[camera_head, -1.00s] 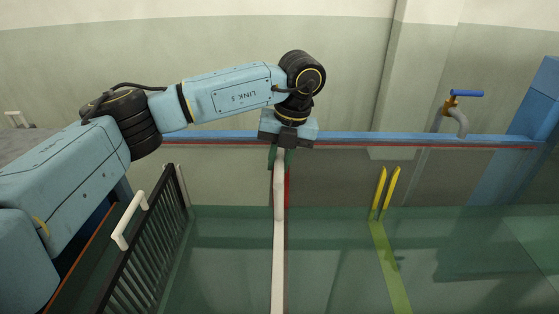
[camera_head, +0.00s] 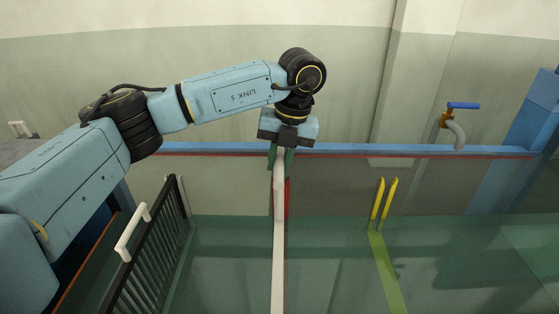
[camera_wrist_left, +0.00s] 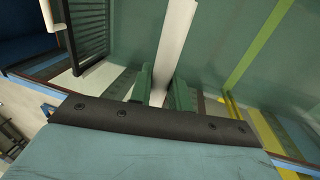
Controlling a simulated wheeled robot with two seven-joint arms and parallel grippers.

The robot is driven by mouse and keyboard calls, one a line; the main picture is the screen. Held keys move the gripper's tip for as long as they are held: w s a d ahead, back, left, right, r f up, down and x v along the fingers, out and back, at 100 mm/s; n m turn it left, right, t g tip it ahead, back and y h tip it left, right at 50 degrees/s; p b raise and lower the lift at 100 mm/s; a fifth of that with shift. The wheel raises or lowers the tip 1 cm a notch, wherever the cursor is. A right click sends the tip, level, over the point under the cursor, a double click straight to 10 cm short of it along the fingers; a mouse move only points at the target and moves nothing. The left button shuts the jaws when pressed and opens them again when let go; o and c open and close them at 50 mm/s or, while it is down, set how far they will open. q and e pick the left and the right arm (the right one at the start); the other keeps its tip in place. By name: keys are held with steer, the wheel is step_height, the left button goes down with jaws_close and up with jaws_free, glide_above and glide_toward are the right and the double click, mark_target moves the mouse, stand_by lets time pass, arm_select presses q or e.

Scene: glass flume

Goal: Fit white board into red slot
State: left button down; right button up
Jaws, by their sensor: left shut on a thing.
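My left gripper (camera_head: 281,158) is shut on the top of the white board (camera_head: 279,235), its green fingers on either side of it. In the head view the board runs down from the fingers to the bottom edge of the picture. The red slot (camera_head: 287,198) shows as a narrow red strip right along the board's right side. I cannot tell how deep the board sits in it. In the left wrist view the fingers (camera_wrist_left: 160,92) flank the white board (camera_wrist_left: 176,42), which extends up and away. My right gripper is not in view.
A black rack with a white handle (camera_head: 132,232) stands to the left. A pair of yellow guides (camera_head: 384,198) stands to the right. A blue rail (camera_head: 400,149) runs along the flume's far side, with a blue-handled tap (camera_head: 458,120) behind it.

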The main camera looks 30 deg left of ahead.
arm_select(q)
step_height(320, 180, up, 17)
steer(key=p, duration=0.9)
steer(key=shift+p, duration=0.4)
stand_by(2.1)
steer(key=shift+f, duration=0.15)
step_height(320, 180, down, 8)
steer(key=b, duration=0.3)
steer(key=shift+w+f, duration=0.1)
steer(key=shift+f, duration=0.05)
steer(key=shift+f+b, duration=2.1)
steer(key=shift+f, duration=0.75)
